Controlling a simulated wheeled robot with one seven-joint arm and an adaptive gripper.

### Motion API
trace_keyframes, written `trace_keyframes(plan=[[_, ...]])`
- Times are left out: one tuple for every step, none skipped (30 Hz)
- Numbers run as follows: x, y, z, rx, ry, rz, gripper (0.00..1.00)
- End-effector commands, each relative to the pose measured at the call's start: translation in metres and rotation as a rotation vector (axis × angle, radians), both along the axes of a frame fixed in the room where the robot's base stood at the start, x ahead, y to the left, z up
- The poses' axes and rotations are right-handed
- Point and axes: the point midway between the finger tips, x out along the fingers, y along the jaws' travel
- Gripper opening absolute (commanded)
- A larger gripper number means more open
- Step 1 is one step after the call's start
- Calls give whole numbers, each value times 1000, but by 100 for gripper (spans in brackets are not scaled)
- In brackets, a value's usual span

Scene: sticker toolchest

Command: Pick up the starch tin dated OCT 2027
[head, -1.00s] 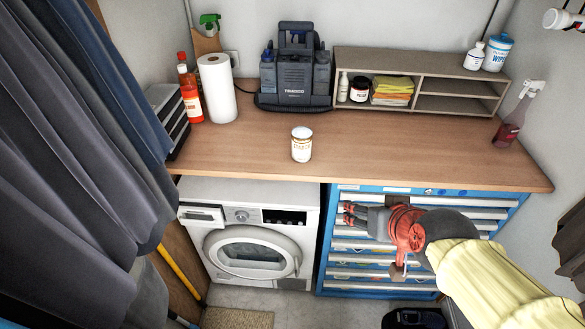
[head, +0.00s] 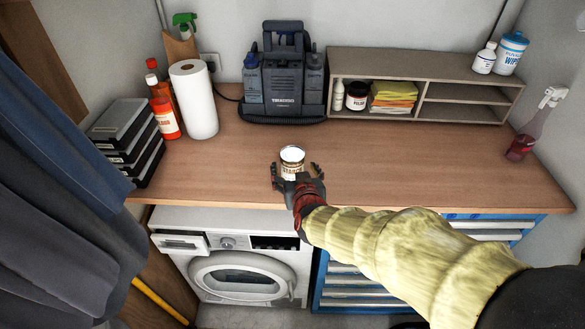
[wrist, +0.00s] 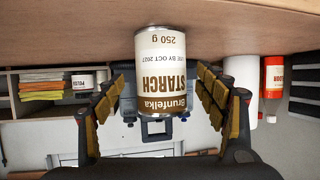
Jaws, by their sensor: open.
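The starch tin (head: 291,158) stands upright on the wooden worktop near its front edge. In the wrist view, which is upside down, the tin (wrist: 160,72) has a white and brown label reading Brunfelka STARCH, 250 g, with the date OCT 2027. My gripper (head: 296,170) is at the tin from the front. Its fingers are open, one on each side of the tin, and the wrist view shows a gap between each finger and the tin. The tin's lower front is hidden behind my gripper in the head view.
The worktop (head: 420,170) is clear around the tin. Behind it stand a dark charging unit (head: 284,90) and a shelf unit (head: 465,93). A paper roll (head: 194,100), red bottles (head: 164,117) and stacked black cases (head: 127,140) stand at left.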

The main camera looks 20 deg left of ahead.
Motion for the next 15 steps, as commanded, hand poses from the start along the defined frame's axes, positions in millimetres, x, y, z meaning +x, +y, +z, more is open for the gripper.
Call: trace_keyframes(plan=[[6,4,-7,-1,2,-1,72],[10,7,-8,-1,2,-1,72],[15,8,-10,-1,1,-1,72],[18,9,-11,-2,1,-2,72],[20,11,-12,0,1,-2,72],[23,12,-12,0,0,-1,72],[25,13,-12,0,0,-1,72],[25,13,-13,0,0,-1,72],[26,13,-13,-1,1,-1,72],[27,14,-13,-1,1,-1,72],[27,14,-13,-1,1,-1,72],[26,14,-13,-1,1,-1,72],[26,14,-13,0,1,0,72],[26,14,-13,0,1,0,72],[26,14,-13,0,1,0,72]])
